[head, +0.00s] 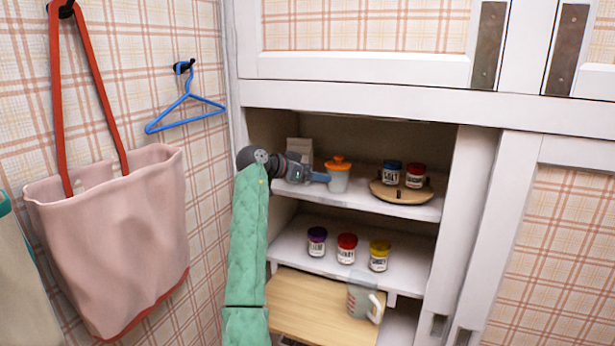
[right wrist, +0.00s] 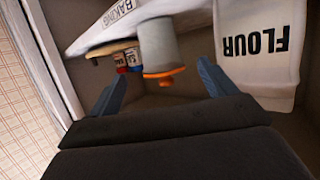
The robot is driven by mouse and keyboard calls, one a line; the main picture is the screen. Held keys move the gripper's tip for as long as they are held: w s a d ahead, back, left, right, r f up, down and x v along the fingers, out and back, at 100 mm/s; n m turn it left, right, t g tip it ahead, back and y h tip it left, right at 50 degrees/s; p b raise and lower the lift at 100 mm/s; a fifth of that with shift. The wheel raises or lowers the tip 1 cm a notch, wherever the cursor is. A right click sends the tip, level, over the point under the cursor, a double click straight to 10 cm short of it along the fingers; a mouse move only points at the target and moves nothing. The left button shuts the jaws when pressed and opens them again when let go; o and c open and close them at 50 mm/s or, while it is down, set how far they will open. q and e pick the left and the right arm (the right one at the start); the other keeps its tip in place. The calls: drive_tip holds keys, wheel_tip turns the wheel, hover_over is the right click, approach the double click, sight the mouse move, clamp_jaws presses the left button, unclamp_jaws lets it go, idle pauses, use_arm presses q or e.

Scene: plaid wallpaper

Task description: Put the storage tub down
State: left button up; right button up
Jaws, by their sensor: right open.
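The storage tub (head: 338,182), grey-white with an orange knobbed lid, stands upright on the upper shelf (head: 290,190) of the open cupboard. It also shows, upside down, in the right wrist view (right wrist: 160,45). My right gripper (head: 321,177) reaches in from the left at shelf height, its blue fingers close to the tub. In the right wrist view the fingers (right wrist: 160,88) are spread wide, with the tub ahead between them and no visible contact. My left gripper is not in view.
A flour bag (right wrist: 255,45) stands beside the tub. A round wooden turntable (head: 401,194) holds two jars to the right. Several jars stand on the shelf below, and a clear jug (head: 359,300) on a wooden board (head: 300,299). A pink bag (head: 115,230) hangs left.

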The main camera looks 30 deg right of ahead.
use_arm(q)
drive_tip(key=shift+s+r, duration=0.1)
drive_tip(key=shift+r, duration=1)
use_arm(e)
drive_tip(key=shift+v, duration=0.85)
